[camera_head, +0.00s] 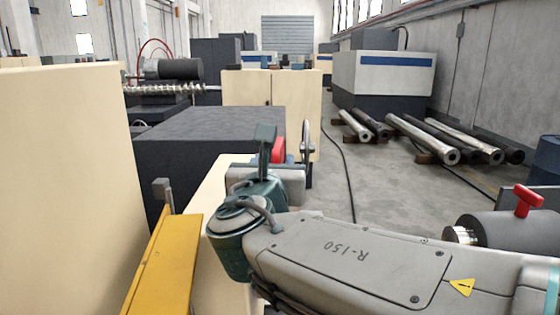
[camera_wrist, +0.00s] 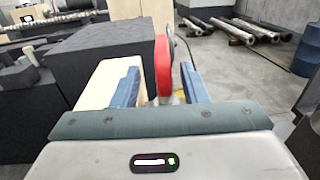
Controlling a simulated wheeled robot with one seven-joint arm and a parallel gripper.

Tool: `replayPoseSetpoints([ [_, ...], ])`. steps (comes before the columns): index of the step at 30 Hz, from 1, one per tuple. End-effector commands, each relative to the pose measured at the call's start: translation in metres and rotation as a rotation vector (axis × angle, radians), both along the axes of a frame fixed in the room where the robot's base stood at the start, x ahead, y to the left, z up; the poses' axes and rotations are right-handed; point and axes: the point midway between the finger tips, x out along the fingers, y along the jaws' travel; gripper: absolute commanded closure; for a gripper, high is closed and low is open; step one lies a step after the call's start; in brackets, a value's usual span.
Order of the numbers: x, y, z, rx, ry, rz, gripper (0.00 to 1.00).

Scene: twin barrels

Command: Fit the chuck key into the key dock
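My gripper (camera_head: 268,138) is at the end of my arm, low in the middle of the head view. In the wrist view its two blue-grey fingers (camera_wrist: 160,75) stand apart, with a gap between them. A red, round-topped piece (camera_wrist: 163,65) shows in that gap, touching neither finger. It also shows beside a finger in the head view (camera_head: 278,149). A red T-shaped handle (camera_head: 527,200) stands on a grey cylinder at the right edge of the head view. I cannot tell which red thing is the chuck key. I cannot make out the key dock.
A cream cabinet (camera_head: 60,180) stands close on the left, with a yellow rail (camera_head: 168,262) beside it. A dark block (camera_head: 205,150) lies beyond my gripper, and a handwheel (camera_head: 307,152) to its right. Metal barrels (camera_head: 425,138) lie on the floor further back.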

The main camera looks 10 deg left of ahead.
Motion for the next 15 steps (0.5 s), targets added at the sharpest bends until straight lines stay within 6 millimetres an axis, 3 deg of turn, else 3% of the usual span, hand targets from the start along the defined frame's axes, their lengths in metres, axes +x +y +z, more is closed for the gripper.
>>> replayPoseSetpoints([
  [9,0.041,0.003,0.003,0.0,0.002,-0.001,0.6],
  [15,0.052,0.005,0.002,0.001,0.002,0.0,0.6],
])
